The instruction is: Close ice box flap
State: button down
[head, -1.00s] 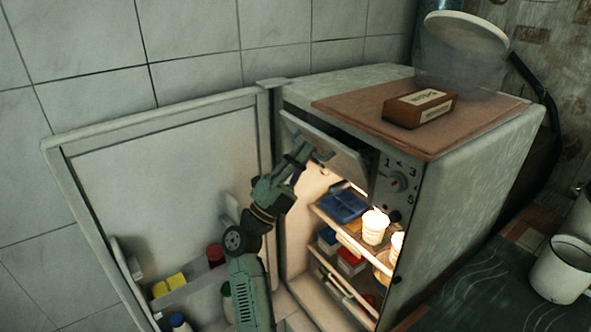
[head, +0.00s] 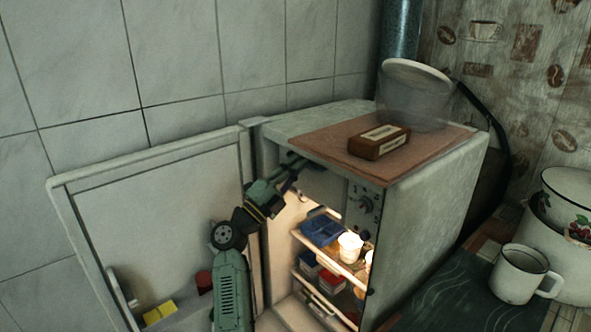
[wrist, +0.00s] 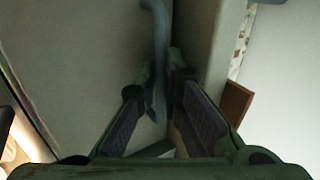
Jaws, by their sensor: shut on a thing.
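The ice box flap (head: 322,184) is a pale grey panel at the top of the open fridge's inside, left of the dial panel. It looks upright and about level with the fridge front; whether it is fully shut I cannot tell. My gripper (head: 297,163) is at the flap's upper left part and covers some of it. In the wrist view a thin, curved grey handle (wrist: 158,62) runs between the fingers of my gripper (wrist: 160,112), which are shut on it. A broad grey surface (wrist: 85,55) lies behind.
The fridge door (head: 160,205) stands wide open at left. Lit shelves (head: 335,262) hold a blue tray and white cups. A brown box (head: 379,141) and a clear bucket (head: 415,100) stand on the fridge top. Enamel pots (head: 570,240) and a white mug (head: 518,273) are at right.

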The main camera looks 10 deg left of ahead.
jog(key=shift+a+r, duration=0.2)
jog(key=shift+r, duration=0.7)
jog(key=c, duration=1.7)
grip_release()
jog(key=shift+d, duration=0.1)
jog(key=shift+s, duration=0.1)
jog(key=shift+d+f, duration=0.1)
jog(key=shift+f, duration=0.1)
jog(key=shift+v, duration=4.05)
jog(key=shift+f, duration=0.1)
